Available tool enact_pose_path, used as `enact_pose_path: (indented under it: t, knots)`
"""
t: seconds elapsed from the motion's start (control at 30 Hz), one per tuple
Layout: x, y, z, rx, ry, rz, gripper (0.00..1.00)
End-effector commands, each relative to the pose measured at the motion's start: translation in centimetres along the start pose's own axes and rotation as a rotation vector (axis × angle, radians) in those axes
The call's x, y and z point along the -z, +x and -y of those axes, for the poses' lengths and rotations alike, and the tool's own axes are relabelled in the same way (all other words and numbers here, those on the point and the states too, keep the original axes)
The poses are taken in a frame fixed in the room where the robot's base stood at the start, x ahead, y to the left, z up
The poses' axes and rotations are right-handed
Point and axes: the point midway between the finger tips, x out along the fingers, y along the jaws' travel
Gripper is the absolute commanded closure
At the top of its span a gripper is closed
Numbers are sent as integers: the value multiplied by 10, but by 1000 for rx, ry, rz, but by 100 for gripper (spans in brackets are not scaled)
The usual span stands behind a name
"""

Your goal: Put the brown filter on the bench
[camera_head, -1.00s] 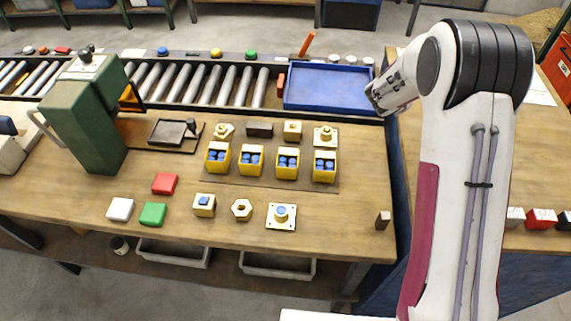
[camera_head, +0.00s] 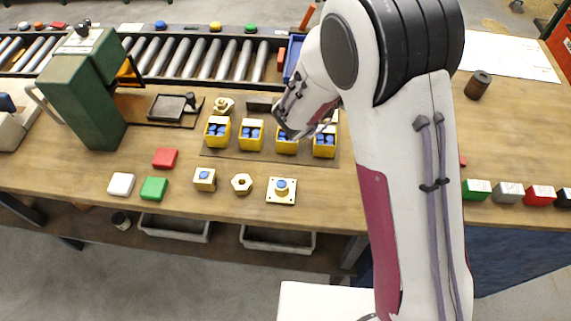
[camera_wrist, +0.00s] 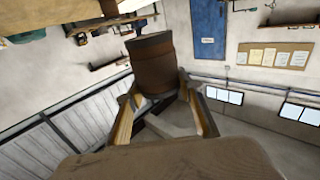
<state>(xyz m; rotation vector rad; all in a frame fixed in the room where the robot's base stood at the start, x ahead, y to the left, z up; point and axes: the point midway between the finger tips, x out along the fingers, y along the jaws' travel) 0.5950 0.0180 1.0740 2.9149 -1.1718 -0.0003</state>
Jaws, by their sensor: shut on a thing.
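The brown filter (camera_wrist: 155,65), a cylinder with a darker upper band, is between the two fingers of my gripper (camera_wrist: 163,98) in the wrist view. The gripper is shut on its lower part, and the filter looks tilted there. In the head view my arm hides the fingers and the held filter. The wrist end is over the back middle of the near wooden bench (camera_head: 335,205). A similar dark brown cylinder (camera_head: 477,85) stands on the wooden bench at the right (camera_head: 525,130), apart from the arm.
Yellow boxes with blue pieces (camera_head: 250,134) stand below my wrist. A blue tray (camera_head: 291,58) is mostly hidden behind the arm. A green press (camera_head: 85,100) stands at left, before a roller conveyor (camera_head: 195,60). The bench front has brass parts (camera_head: 281,190) and coloured blocks (camera_head: 153,188).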

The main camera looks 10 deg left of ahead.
Motion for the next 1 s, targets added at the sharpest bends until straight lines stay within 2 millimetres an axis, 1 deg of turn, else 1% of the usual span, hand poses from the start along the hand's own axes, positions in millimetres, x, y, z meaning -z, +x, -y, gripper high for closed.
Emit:
enact_pose_path:
  t: [0.03, 0.1, 0.27, 0.5, 0.8, 1.0]
  knots:
    - [0, -13, 0, 5, -1, -1, 90]
    - [0, -28, -3, 6, -1, -1, 90]
    - [-1, -62, -12, 7, -2, 0, 90]
    - [1, -109, -31, 6, 0, -1, 90]
    - [7, -161, -63, 9, 0, 0, 90]
    - [13, -187, -87, 11, 1, -1, 90]
